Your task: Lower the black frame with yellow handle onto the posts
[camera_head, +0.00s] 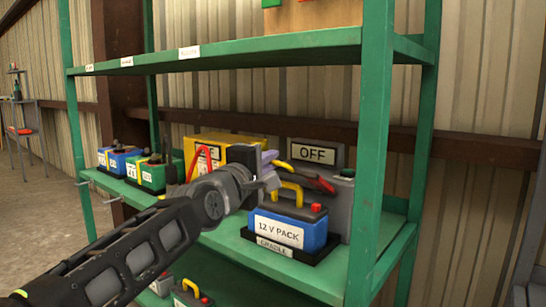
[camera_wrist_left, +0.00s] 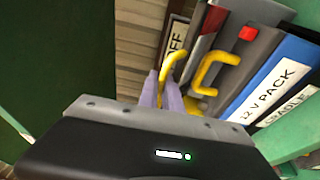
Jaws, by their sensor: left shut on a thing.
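My left gripper (camera_head: 268,170) is shut on a yellow handle (camera_head: 282,166), which shows between the pale fingertips in the left wrist view (camera_wrist_left: 172,65). A dark bar with red on it (camera_head: 318,183) extends right from this handle; it appears to be part of the black frame. It is raised above the blue 12 V PACK battery (camera_head: 280,232), which has its own yellow handle (camera_head: 291,186) and a red cap (camera_head: 317,207). The battery sits in a black cradle (camera_head: 275,247). I cannot clearly make out the posts. My right gripper is not in view.
An OFF sign (camera_head: 316,154) stands behind, by a grey case (camera_head: 345,195). A yellow box (camera_head: 232,145) and blue (camera_head: 117,161) and green (camera_head: 150,175) batteries stand left on the shelf. A green upright (camera_head: 372,150) stands close on the right.

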